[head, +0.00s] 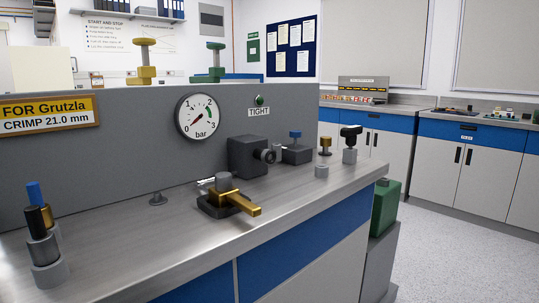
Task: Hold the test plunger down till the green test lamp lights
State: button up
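A small green lamp (260,99) sits on the grey panel above a "TIGHT" label (259,112); it looks dark green, not bright. Several knobbed parts stand on the steel bench, and none is labelled as the test plunger. A black-topped one (351,132) stands on a grey collar near the right end, a brass-topped one (325,142) beside it, and a blue-topped one (295,135) on a dark block. My gripper is not in view.
A brass-handled valve (240,202) sticks out toward the bench's front edge. A dark block with a round fitting (247,156) stands behind it. Black- and blue-topped cylinders (40,222) stand at lower left. A green can (385,208) stands past the bench's right end; the floor (460,250) there is clear.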

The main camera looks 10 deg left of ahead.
aim_at(295, 134)
jog(key=z, duration=0.05)
jog(key=k, duration=0.5)
jog(key=z, duration=1.35)
jog(key=i, duration=1.3)
jog(key=u, duration=1.9)
